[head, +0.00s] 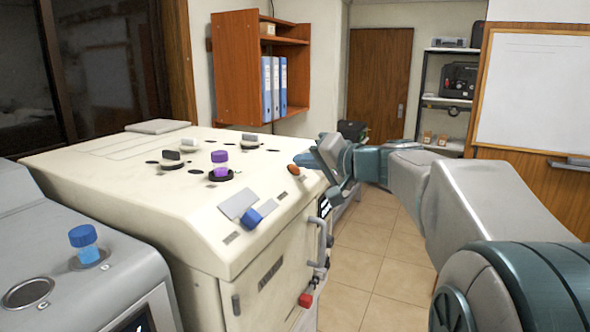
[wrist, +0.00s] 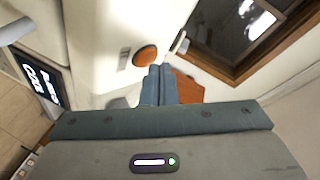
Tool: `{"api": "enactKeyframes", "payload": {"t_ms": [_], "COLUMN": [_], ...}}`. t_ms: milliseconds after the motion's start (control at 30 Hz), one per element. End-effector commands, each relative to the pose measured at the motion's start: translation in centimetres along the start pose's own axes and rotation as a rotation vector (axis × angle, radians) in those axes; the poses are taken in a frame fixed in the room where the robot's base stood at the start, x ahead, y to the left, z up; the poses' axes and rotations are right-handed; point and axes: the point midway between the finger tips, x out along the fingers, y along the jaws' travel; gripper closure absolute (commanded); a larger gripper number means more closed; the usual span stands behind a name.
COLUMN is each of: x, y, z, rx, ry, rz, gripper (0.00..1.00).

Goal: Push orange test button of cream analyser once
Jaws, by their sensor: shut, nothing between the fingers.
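The cream analyser (head: 110,192) fills the left and middle of the head view. Its orange test button (head: 304,160) sits on the top near the right edge, just left of my gripper (head: 322,168). In the wrist view the orange button (wrist: 145,56) is a round disc on the cream surface (wrist: 95,40), just above and left of the tips of my gripper (wrist: 160,68). My gripper's fingers are together with nothing between them. A small gap shows between fingertips and button in the wrist view; I cannot tell how high the tips are above the surface.
A grey machine with a blue-capped vial (head: 84,243) stands at the front left. Tiled floor (head: 375,262) is clear right of the analyser.

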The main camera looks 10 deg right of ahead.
Motion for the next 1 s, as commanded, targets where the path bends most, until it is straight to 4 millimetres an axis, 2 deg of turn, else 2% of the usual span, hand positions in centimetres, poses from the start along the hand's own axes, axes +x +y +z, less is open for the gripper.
{"api": "enactKeyframes", "payload": {"t_ms": [1000], "x": [0.6], "y": [0.52], "z": [0.46], "rx": [0.001], "ry": [0.0], "rz": [0.001], "gripper": [1.0]}}
